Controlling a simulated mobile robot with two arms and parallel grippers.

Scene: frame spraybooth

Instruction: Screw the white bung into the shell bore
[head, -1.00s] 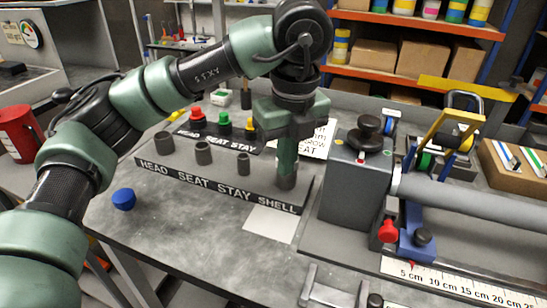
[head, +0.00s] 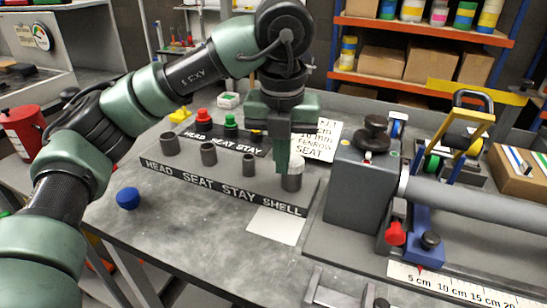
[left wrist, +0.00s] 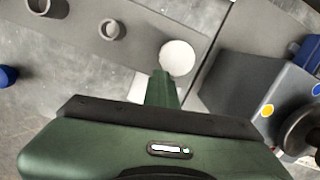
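The shell tube (head: 291,181) is the rightmost grey tube on the rack, above the label SHELL. The white bung (head: 296,166) shows at its mouth, partly behind my gripper. In the left wrist view the white bung (left wrist: 178,57) is a round white disc covering the bore. How deep it sits I cannot tell. My left gripper (head: 282,168) points down just left of the bung. In the left wrist view its fingers (left wrist: 164,80) look closed together, with nothing between them, and their tips are near the disc's edge. My right gripper is not in view.
Other open tubes (head: 208,154) stand left along the labelled rack (head: 180,178). Red (head: 202,115) and green (head: 230,121) bungs stand behind. A blue bung (head: 128,198) lies on the bench. A grey block fixture (head: 360,195) stands close on the right.

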